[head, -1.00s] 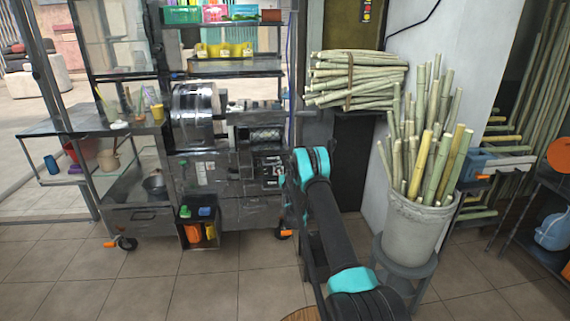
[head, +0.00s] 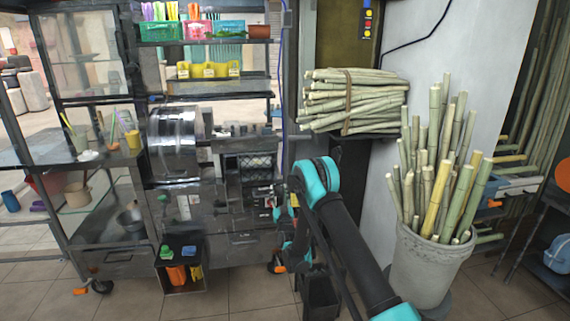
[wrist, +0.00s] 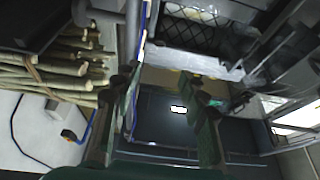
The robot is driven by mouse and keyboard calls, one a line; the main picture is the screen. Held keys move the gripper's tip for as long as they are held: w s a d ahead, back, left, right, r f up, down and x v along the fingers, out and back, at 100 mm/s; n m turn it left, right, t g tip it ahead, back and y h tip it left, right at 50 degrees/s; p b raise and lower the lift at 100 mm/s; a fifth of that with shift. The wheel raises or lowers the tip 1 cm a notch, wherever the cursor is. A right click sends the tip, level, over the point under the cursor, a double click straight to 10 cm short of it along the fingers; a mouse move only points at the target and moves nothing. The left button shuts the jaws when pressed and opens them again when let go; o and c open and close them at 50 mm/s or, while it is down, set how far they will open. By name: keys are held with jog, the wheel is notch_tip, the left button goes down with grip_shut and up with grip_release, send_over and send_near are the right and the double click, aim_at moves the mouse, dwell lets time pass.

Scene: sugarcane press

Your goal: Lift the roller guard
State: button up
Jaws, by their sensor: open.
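The sugarcane press (head: 185,145) stands left of centre in the head view, with a big shiny metal drum on its left. A dark mesh panel (head: 256,163), which looks like the roller guard, is on its right part. The mesh also shows at the top of the wrist view (wrist: 205,14), above a pale metal strip. My gripper (wrist: 165,112) is open, with two dark fingers apart and nothing seen between them. It is below the mesh in the wrist picture and not visibly touching it. In the head view my arm hides most of the gripper.
A bundle of cane (head: 352,98) lies on a shelf right of the press. A grey bucket of upright cane (head: 432,265) stands at the right. A glass-sided cart (head: 98,215) is at left. Tiled floor is open in front.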

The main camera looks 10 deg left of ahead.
aim_at(273, 162)
jog(key=x, duration=1.6)
jog(key=shift+w+r, duration=0.1)
jog(key=shift+w, duration=0.15)
grip_shut()
